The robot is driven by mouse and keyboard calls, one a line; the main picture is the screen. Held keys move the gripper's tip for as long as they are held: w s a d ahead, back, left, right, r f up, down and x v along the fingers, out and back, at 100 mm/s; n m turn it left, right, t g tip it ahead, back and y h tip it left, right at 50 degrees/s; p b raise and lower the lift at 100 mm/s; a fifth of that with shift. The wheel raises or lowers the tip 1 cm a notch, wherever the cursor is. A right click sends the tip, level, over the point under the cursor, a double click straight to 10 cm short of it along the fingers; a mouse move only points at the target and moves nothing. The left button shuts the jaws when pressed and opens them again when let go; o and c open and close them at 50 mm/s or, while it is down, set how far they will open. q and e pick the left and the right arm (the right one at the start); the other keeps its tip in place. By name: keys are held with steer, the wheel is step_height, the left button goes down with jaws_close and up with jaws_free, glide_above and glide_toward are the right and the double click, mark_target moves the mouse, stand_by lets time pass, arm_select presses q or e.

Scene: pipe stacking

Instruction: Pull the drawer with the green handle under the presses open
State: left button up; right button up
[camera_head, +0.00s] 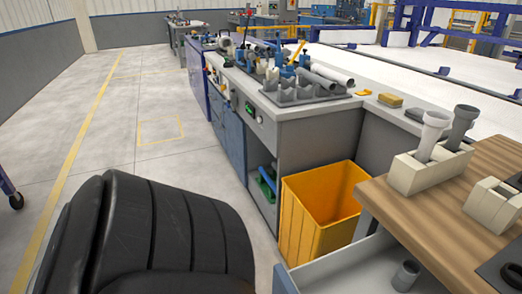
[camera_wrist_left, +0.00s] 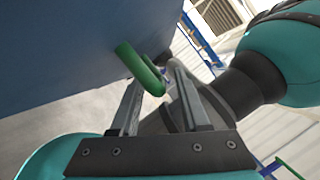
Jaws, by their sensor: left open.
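In the left wrist view a curved green handle (camera_wrist_left: 141,69) sticks out from a flat blue front (camera_wrist_left: 60,55). My left gripper (camera_wrist_left: 158,76) is open at the handle. The lower end of the handle lies between the two metal fingers in the picture; I cannot tell whether they touch it. The drawer's edges are not clear in this close view. In the head view blue cabinet fronts (camera_head: 226,125) stand under the grey bench, and I cannot make out the green handle on them. Neither gripper shows in the head view.
A yellow bin (camera_head: 318,208) stands beside the grey bench (camera_head: 300,112). At right is a wooden table (camera_head: 445,215) with a pipe holder (camera_head: 418,172). Below it, a grey pipe piece (camera_head: 406,275) stands in an open drawer or tray.

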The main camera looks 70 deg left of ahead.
arm_select(q)
steer(key=b+v, duration=0.2)
steer(key=v, duration=1.3)
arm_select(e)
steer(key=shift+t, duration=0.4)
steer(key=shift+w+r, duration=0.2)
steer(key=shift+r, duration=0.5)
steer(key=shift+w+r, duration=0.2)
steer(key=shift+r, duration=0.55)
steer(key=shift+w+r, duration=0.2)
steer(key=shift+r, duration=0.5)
